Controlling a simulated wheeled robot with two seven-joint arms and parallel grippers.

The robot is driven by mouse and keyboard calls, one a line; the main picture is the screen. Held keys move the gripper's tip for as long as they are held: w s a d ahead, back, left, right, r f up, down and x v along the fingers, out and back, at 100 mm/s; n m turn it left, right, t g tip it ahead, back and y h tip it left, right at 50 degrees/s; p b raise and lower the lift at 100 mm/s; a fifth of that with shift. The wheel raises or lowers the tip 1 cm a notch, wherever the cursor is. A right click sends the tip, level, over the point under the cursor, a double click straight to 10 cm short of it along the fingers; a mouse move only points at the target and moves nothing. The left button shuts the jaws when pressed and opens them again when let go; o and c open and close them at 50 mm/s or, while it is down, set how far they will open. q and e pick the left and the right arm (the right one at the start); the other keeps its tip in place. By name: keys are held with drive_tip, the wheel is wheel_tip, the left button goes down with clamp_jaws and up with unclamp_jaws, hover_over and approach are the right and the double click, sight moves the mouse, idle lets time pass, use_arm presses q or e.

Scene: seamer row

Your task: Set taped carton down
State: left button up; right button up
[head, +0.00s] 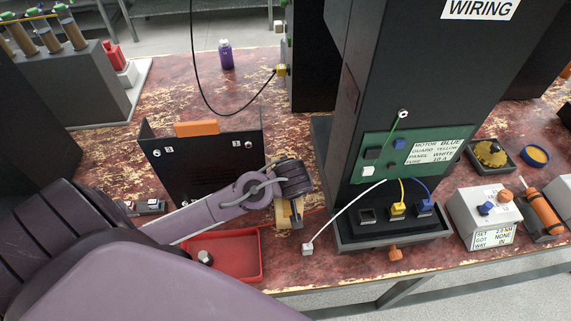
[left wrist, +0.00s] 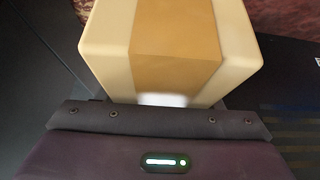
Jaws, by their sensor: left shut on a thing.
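The taped carton (head: 283,214) is a small cream box with a brown tape band. In the head view it is mostly hidden behind my left gripper (head: 294,212), in front of the wiring machine's left side. In the left wrist view the carton (left wrist: 95,42) fills the upper middle, with its tape (left wrist: 178,35) facing the camera. My left gripper is shut on it. I cannot tell whether the carton touches the table. My right gripper is not in view.
A red tray (head: 225,258) lies just left of the carton. A black panel (head: 200,165) stands behind it. A white cable plug (head: 308,249) lies to the right, before the wiring machine (head: 400,100) with its sockets. A purple bottle (head: 226,55) stands at the back.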

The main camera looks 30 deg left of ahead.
use_arm(q)
drive_tip(key=shift+f, duration=1.95)
drive_tip(key=shift+f, duration=0.1)
drive_tip(key=o, duration=1.1)
drive_tip(key=shift+f, duration=0.1)
drive_tip(key=shift+o, duration=0.7)
